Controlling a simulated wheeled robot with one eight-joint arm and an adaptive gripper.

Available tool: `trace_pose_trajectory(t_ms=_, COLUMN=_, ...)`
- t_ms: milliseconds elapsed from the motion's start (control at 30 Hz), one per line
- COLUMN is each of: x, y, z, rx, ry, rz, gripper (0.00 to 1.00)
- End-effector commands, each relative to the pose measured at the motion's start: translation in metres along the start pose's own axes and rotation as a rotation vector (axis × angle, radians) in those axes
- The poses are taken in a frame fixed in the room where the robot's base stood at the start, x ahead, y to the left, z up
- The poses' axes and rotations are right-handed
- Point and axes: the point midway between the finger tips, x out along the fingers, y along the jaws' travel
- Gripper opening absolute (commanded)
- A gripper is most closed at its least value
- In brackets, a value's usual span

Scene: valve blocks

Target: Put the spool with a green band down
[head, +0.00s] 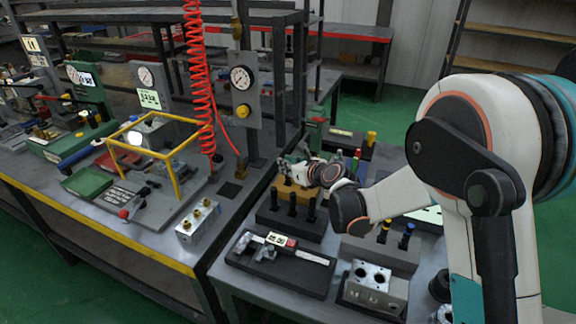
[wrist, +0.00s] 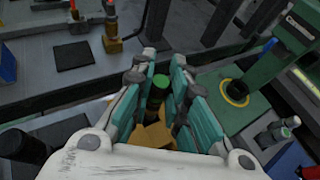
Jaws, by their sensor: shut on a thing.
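My gripper (wrist: 162,70) is shut on the spool with a green band (wrist: 160,82), which shows between the teal finger pads in the wrist view. The spool is dark with a green top end. Below it in the wrist view is a tan-yellow block (wrist: 152,135); I cannot tell whether the spool touches it. In the head view my gripper (head: 298,163) is over the tan-yellow block (head: 290,190) at the back of the near bench, and the spool cannot be made out there.
A black rack with several dark pegs (head: 290,212) stands in front of the block. Nearer are a black tray with a caliper (head: 278,263) and a metal valve block (head: 371,279). A green stand (wrist: 235,100) is close right of my gripper in the wrist view.

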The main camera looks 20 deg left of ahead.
Motion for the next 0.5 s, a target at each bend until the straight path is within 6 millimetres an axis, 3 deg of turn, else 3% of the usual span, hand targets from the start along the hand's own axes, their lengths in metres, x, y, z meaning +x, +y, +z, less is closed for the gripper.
trace_pose_trajectory(t_ms=33, x=0.0007, y=-0.0001, z=-0.0013, rx=0.0, ry=0.0, rz=0.0, gripper=0.0)
trace_pose_trajectory(t_ms=67, x=0.0006, y=-0.0001, z=-0.0011, rx=0.0, ry=0.0, rz=0.0, gripper=0.22)
trace_pose_trajectory(t_ms=133, x=0.0005, y=0.0, z=-0.001, rx=0.0, ry=0.0, rz=0.0, gripper=0.35)
trace_pose_trajectory(t_ms=500, x=-0.0007, y=0.0, z=0.0013, rx=0.0, ry=0.0, rz=0.0, gripper=0.35)
